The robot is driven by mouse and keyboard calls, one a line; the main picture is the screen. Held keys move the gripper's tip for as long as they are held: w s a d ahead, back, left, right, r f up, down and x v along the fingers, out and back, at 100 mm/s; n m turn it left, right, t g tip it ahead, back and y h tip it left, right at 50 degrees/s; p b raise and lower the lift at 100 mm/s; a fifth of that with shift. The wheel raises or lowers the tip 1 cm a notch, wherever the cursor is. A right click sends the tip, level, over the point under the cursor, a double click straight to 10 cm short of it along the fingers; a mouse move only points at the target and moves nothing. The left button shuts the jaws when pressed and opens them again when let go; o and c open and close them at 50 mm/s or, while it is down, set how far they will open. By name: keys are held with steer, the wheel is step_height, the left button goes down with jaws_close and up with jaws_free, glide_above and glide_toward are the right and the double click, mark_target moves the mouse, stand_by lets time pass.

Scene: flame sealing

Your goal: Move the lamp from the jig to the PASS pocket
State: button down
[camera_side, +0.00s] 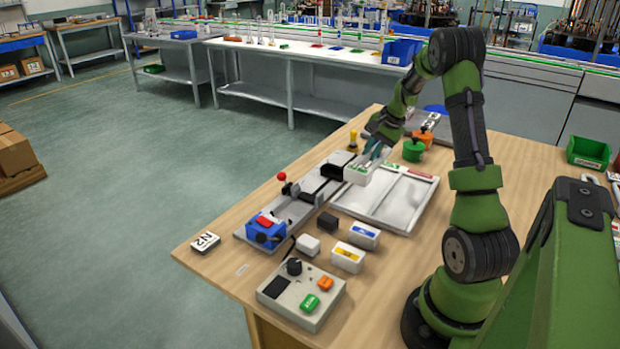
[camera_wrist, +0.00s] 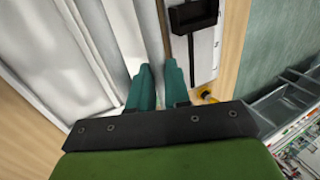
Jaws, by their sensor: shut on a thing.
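My gripper (camera_side: 369,153) is low over the far left part of the white two-pocket tray (camera_side: 405,206), beside the jig rail. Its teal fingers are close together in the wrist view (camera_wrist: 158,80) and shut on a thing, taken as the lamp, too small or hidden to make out. The tray has a green label (camera_side: 390,163) and a red label (camera_side: 420,177) at its far edge; their words are not readable. The jig (camera_side: 318,187) is a long grey rail with a black block (camera_side: 335,171), which also shows in the wrist view (camera_wrist: 194,16).
Small boxes (camera_side: 348,257) and a control box (camera_side: 301,293) stand in front. Green (camera_side: 413,150) and orange (camera_side: 423,135) pots stand behind the tray.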

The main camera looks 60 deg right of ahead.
steer(key=shift+a+f, duration=0.15)
steer(key=shift+f, duration=3.25)
steer(key=c, duration=1.4)
jaws_free()
steer(key=shift+o, duration=0.2)
steer(key=shift+r, duration=0.1)
steer(key=shift+r, duration=1.15)
